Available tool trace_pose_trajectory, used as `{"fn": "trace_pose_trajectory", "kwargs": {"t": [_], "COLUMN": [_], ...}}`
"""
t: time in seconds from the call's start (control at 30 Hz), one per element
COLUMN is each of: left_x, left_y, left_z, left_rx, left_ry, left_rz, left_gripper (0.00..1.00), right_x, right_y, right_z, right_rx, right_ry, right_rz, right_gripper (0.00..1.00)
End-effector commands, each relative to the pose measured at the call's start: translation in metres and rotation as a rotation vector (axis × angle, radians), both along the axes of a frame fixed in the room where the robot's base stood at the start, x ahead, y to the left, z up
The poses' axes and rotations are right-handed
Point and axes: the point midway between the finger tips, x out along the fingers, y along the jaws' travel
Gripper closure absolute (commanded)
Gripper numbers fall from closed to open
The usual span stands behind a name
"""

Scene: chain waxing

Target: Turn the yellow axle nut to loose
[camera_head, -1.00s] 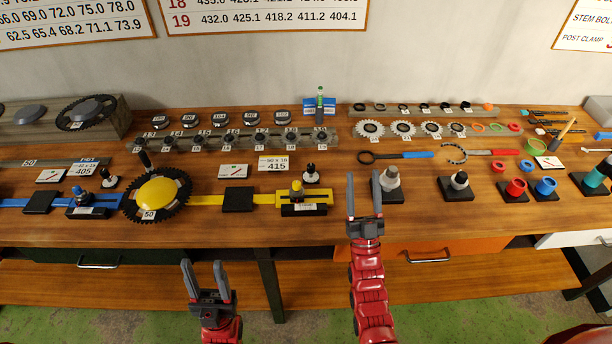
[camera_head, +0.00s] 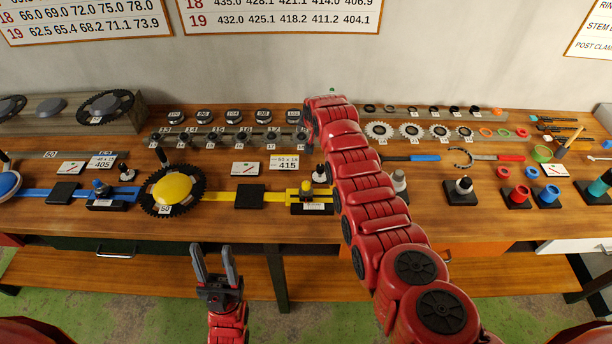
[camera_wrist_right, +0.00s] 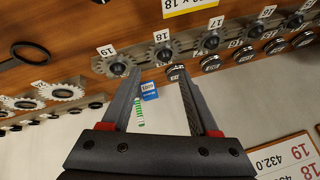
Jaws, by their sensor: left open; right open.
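The yellow axle nut (camera_head: 306,187) sits on the yellow slotted axle end (camera_head: 315,196) at the right end of the yellow bar, in the head view. My left gripper (camera_head: 213,252) is open and empty, in front of the bench edge, left of and nearer than the nut. My right arm reaches over the bench just right of the nut. Its gripper is hidden behind the wrist in the head view. In the right wrist view my right gripper (camera_wrist_right: 160,82) is open, with a blue block (camera_wrist_right: 149,91) and a green-striped item (camera_wrist_right: 139,120) showing between its fingers.
A black-and-white knob (camera_head: 319,173) stands close behind the nut. A yellow dome on a chainring (camera_head: 173,190) is at the bar's left end. A rack of numbered sprockets (camera_head: 230,139) runs behind. The bench front between the nut and edge is clear.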

Motion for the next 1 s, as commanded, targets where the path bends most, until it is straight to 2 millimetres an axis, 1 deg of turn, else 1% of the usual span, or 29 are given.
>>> {"fn": "trace_pose_trajectory", "kwargs": {"t": [0.03, 0.07, 0.1, 0.17, 0.2, 0.3, 0.4, 0.43, 0.47, 0.57, 0.67, 0.8, 1.0], "left_x": [0.000, 0.000, 0.000, 0.000, 0.000, 0.000, 0.000, 0.000, 0.000, 0.000, 0.000, 0.000, 0.000], "left_y": [0.000, 0.000, 0.000, 0.000, 0.000, 0.000, 0.000, 0.000, 0.000, 0.000, 0.000, 0.000, 0.000], "left_z": [0.007, 0.008, 0.010, 0.013, 0.014, 0.016, 0.017, 0.016, 0.014, 0.005, -0.011, -0.039, -0.077], "left_rx": [0.000, 0.000, 0.000, 0.000, 0.000, 0.000, 0.000, 0.000, 0.000, 0.000, 0.000, 0.000, 0.000], "left_ry": [0.000, 0.000, 0.000, 0.000, 0.000, 0.000, 0.000, 0.000, 0.000, 0.000, 0.000, 0.000, 0.000], "left_rz": [0.000, 0.000, 0.000, 0.000, 0.000, 0.000, 0.000, 0.000, 0.000, 0.000, 0.000, 0.000, 0.000], "left_gripper": [0.50, 0.50, 0.50, 0.50, 0.50, 0.50, 0.50, 0.50, 0.50, 0.50, 0.50, 0.50, 0.50], "right_x": [-0.014, -0.027, -0.044, -0.069, -0.086, -0.118, -0.136, -0.140, -0.141, -0.143, -0.142, -0.142, -0.142], "right_y": [0.007, 0.009, 0.010, 0.012, 0.012, 0.010, 0.009, 0.009, 0.009, 0.009, 0.009, 0.009, 0.009], "right_z": [0.025, 0.032, 0.045, 0.063, 0.073, 0.097, 0.108, 0.109, 0.109, 0.099, 0.083, 0.055, 0.019], "right_rx": [-0.008, -0.017, -0.029, -0.049, -0.063, -0.091, -0.108, -0.111, -0.113, -0.115, -0.114, -0.114, -0.113], "right_ry": [0.093, 0.161, 0.243, 0.351, 0.419, 0.536, 0.602, 0.613, 0.619, 0.625, 0.622, 0.622, 0.620], "right_rz": [-0.005, -0.013, -0.022, -0.035, -0.044, -0.062, -0.072, -0.074, -0.075, -0.077, -0.076, -0.076, -0.076], "right_gripper": [0.39, 0.39, 0.39, 0.39, 0.39, 0.39, 0.39, 0.39, 0.39, 0.39, 0.39, 0.39, 0.39]}}
